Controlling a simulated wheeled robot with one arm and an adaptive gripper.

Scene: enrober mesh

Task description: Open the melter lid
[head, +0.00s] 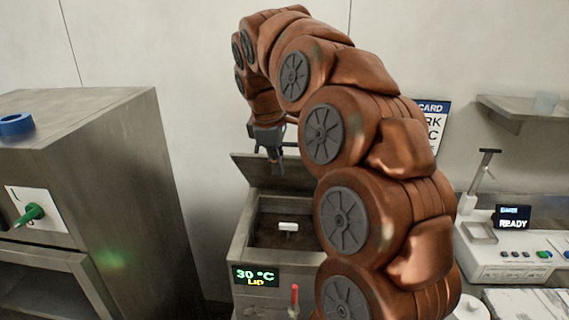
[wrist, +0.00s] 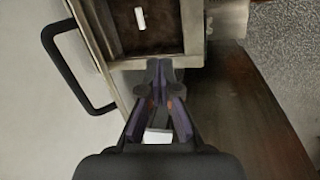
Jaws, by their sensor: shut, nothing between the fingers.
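The melter (head: 240,250) stands in the middle of the head view, its display (head: 256,275) reading "30 °C LID". Its lid (head: 249,170) is raised and tilted up at the back, exposing the dark brown tank (head: 265,232). My gripper (head: 274,168) is shut and empty, pointing down in front of the raised lid, above the back of the tank. In the wrist view my gripper (wrist: 159,72) has its fingers together close to the tank's frame. A black handle (wrist: 72,84) shows to their left. Whether the fingers touch the lid I cannot tell.
A white block (head: 288,226) shows in the tank. A steel cabinet (head: 120,150) with a blue ring (head: 16,124) on top stands left. A bench device (head: 520,258) reading "READY" stands right, below a wall shelf (head: 525,107). My arm hides the melter's right side.

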